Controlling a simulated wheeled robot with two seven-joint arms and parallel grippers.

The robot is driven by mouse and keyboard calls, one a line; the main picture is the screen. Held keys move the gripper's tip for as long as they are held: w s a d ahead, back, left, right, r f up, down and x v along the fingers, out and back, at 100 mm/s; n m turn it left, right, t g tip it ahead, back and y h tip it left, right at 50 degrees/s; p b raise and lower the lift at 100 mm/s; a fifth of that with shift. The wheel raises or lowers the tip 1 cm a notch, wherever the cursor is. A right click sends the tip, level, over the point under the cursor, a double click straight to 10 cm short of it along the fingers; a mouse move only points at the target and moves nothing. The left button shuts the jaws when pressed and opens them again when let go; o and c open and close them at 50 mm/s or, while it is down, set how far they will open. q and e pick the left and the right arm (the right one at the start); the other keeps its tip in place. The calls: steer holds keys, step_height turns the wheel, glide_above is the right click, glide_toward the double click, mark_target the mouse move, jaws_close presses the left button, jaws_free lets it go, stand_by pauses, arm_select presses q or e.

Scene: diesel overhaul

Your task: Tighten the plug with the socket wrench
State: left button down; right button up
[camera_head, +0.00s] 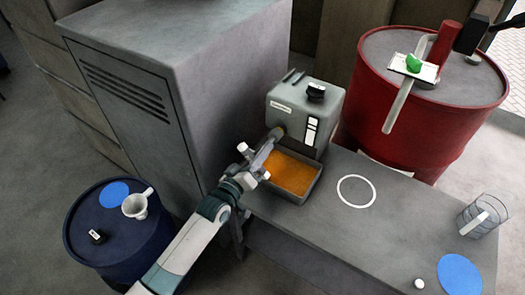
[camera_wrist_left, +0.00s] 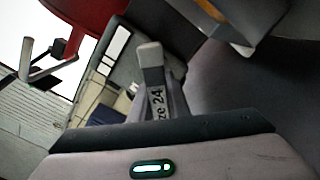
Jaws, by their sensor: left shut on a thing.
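The socket wrench (camera_head: 263,153) is a grey bar held in my left gripper (camera_head: 254,161), which is shut on it. Its far end reaches the lower left side of the grey tank (camera_head: 296,104). The plug cannot be made out; the wrench end covers that spot, and I cannot tell whether the socket is seated. In the left wrist view a label ending in "ze 24" shows on the wrench (camera_wrist_left: 157,102). A rectangular pan (camera_head: 312,185) with orange liquid sits below the tank, just right of my gripper. My right gripper is not seen.
A grey cabinet (camera_head: 190,60) stands close behind my left arm. A blue drum (camera_head: 85,235) with a white funnel (camera_head: 135,206) is at lower left. A red drum (camera_head: 385,120) stands behind.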

arm_select(q)
steer(key=shift+p+v, duration=0.4)
steer(key=shift+v, duration=0.4)
steer(key=shift+r, duration=0.1)
